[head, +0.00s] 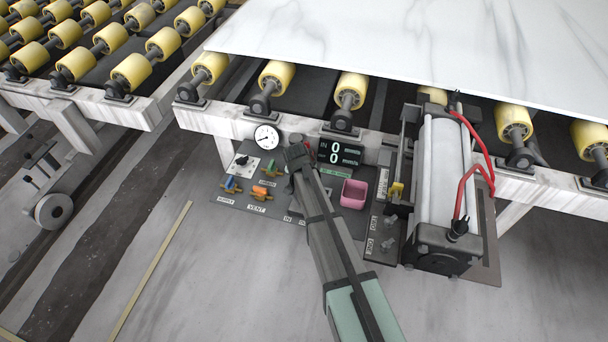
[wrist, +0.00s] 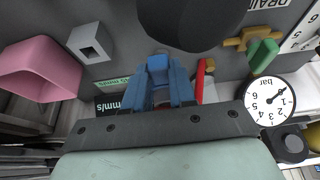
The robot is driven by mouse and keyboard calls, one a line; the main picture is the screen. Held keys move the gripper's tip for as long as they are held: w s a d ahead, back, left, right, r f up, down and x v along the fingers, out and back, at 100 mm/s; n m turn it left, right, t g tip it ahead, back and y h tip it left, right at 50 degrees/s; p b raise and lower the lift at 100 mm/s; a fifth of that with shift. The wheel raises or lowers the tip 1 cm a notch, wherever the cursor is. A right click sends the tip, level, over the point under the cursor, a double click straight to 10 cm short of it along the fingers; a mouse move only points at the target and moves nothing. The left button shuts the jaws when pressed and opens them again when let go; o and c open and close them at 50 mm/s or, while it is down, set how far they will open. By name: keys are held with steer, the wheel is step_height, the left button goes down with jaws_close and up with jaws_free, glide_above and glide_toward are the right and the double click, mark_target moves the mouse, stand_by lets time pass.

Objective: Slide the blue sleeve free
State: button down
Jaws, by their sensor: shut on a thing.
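In the wrist view, a blue piece (wrist: 157,68), which I take for the blue sleeve, sits between the fingers of my gripper (wrist: 162,90). My gripper is shut on it, in front of the panel. A narrow red part (wrist: 201,76) with white beside it stands just right of the blue piece; I cannot tell whether they touch. In the head view my gripper (head: 297,157) is between the gauge and the display, and it hides the sleeve. A separate blue valve handle (head: 230,184) is farther left on the panel.
The round gauge (head: 266,137) is left of my gripper and the digital display (head: 340,153) right. A pink cup (head: 354,193) stands right of it. Green (wrist: 263,56) and orange (head: 261,191) handles are close by. A large cylinder (head: 443,175) with red hoses stands farther right.

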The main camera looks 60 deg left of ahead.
steer(key=shift+f, duration=1.1)
steer(key=c, duration=0.9)
jaws_free()
steer(key=shift+r, duration=0.1)
steer(key=v, duration=1.3)
steer(key=shift+s+d+r, duration=0.1)
steer(key=shift+d+r, duration=0.05)
steer(key=shift+r, duration=0.15)
